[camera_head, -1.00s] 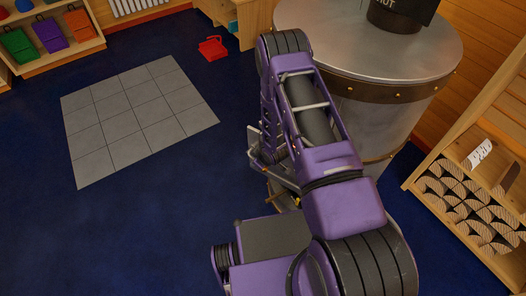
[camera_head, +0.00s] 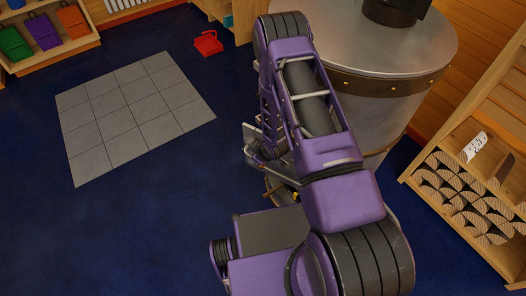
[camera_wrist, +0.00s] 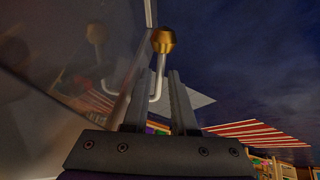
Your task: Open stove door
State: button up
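The stove (camera_head: 375,75) is a large grey metal cylinder with a flat top and a brass-studded band, right of centre in the head view. My arm covers its front, so the door and my gripper are mostly hidden there. In the wrist view, a dark, glossy surface (camera_wrist: 70,55), apparently the stove door, fills the left side. A bent metal handle (camera_wrist: 163,42) with a brass knob stands out from it. My gripper (camera_wrist: 161,72) has its fingers apart, and the handle's rod shows between or just beyond them. I cannot tell whether they touch it.
A wooden rack with logs (camera_head: 465,195) stands right of the stove. Grey floor tiles (camera_head: 130,115) and a red dustpan-like object (camera_head: 208,43) lie on the dark blue floor to the left. A shelf with coloured bags (camera_head: 45,40) is at upper left. The left floor is largely clear.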

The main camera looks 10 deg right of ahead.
jog(key=p+v, duration=0.1)
jog(key=v, duration=1.3)
jog(key=shift+s+r+p, duration=0.2)
jog(key=shift+p, duration=0.2)
jog(key=shift+d, duration=0.1)
